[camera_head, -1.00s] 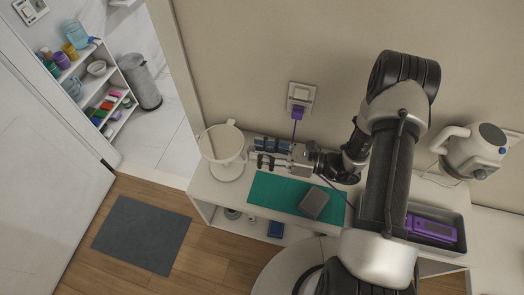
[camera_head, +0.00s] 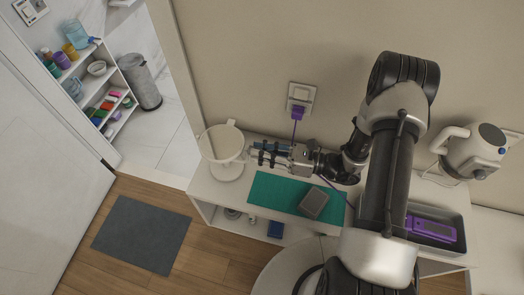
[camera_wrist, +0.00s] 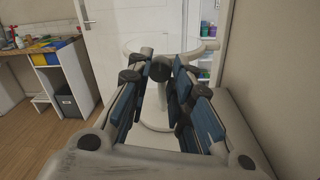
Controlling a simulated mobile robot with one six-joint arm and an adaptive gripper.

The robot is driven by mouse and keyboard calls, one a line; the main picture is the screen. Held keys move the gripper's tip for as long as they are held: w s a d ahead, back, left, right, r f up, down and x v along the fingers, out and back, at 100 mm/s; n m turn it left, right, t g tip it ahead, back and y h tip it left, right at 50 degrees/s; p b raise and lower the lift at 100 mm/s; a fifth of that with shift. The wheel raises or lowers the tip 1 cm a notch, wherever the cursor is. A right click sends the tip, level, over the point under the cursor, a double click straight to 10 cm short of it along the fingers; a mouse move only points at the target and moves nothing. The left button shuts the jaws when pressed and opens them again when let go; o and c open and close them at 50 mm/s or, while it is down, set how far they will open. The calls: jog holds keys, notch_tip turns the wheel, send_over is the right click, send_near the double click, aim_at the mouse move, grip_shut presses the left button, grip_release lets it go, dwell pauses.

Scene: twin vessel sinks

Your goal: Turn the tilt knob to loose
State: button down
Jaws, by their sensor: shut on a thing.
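A white round stand mirror (camera_head: 208,149) with a pale base stands at the left end of the white counter. Its dark round tilt knob (camera_wrist: 160,71) faces my wrist camera; any marking on it is too small to read. My gripper (camera_head: 252,155) reaches in from the right, level with the mirror's near side. In the wrist view my gripper (camera_wrist: 159,75) has its blue-padded fingers on either side of the knob, shut on it. In the head view the fingers hide the knob.
A teal mat (camera_head: 265,190) with a grey box (camera_head: 313,203) lies below my arm. A purple plug (camera_head: 298,112) sits in the wall socket, its cord running down behind my gripper. A white kettle (camera_head: 470,150) and a dark tray (camera_head: 461,221) stand to the right.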

jog(key=m+t+p, duration=0.1)
jog(key=m+p, duration=0.1)
jog(key=m, duration=1)
jog(key=m+t+p, duration=0.1)
jog(key=m, duration=1.1)
jog(key=shift+s+a+f+p, duration=0.1)
jog(key=shift+s+p, duration=0.05)
jog(key=shift+p, duration=0.2)
jog(key=c, duration=1.4)
grip_release()
jog(key=v, duration=1.2)
